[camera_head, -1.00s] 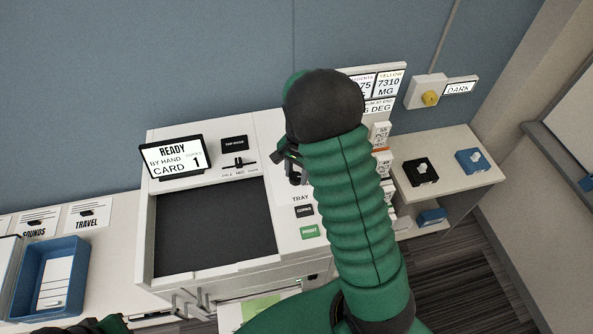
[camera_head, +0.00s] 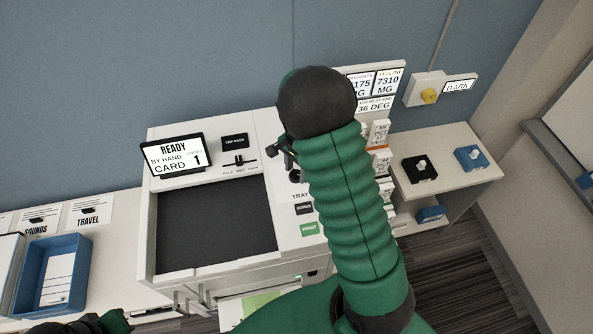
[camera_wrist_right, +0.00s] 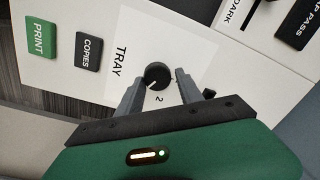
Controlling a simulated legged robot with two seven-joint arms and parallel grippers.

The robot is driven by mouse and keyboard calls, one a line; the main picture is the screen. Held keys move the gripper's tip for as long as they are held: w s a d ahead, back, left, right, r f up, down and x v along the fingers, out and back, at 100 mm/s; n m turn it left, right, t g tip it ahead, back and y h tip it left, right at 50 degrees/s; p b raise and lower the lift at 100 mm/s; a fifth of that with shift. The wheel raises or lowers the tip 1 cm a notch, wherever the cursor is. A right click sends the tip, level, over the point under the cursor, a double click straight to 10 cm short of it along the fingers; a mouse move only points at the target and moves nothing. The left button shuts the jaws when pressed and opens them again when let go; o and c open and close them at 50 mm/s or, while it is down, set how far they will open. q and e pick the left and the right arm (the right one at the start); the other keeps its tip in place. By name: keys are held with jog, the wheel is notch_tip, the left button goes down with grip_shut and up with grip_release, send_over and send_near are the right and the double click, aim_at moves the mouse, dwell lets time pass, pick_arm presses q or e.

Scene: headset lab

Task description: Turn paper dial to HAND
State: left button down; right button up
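The paper dial is a small black knob (camera_wrist_right: 157,75) with a white pointer mark, on a white panel beside the word TRAY. A "2" is printed near it, and the pointer is toward the lower left in the wrist view. Other dial labels, including HAND, are hidden. My right gripper (camera_wrist_right: 160,82) is open, with one finger on each side of the knob and a small gap visible. In the head view my right gripper (camera_head: 285,156) is over the printer's panel, partly behind my forearm. Part of my left arm (camera_head: 112,321) shows at the bottom left; its fingers are not clear.
The printer (camera_head: 148,240) has a screen (camera_head: 175,155) reading READY, BY HAND, CARD 1. Near the dial are a COPIES button (camera_wrist_right: 88,51) and a green PRINT button (camera_wrist_right: 39,37). A slider (camera_head: 240,162) and a TRIM PACK button (camera_head: 235,142) sit to the left.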

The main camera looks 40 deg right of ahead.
aim_at(298, 174)
jog(key=shift+o, duration=1.4)
jog(key=shift+f, duration=0.1)
notch_tip(298, 174, up, 17)
jog(key=b, duration=0.3)
jog(key=shift+s+f, duration=0.15)
jog(key=shift+s, duration=0.2)
jog(key=shift+d, duration=0.1)
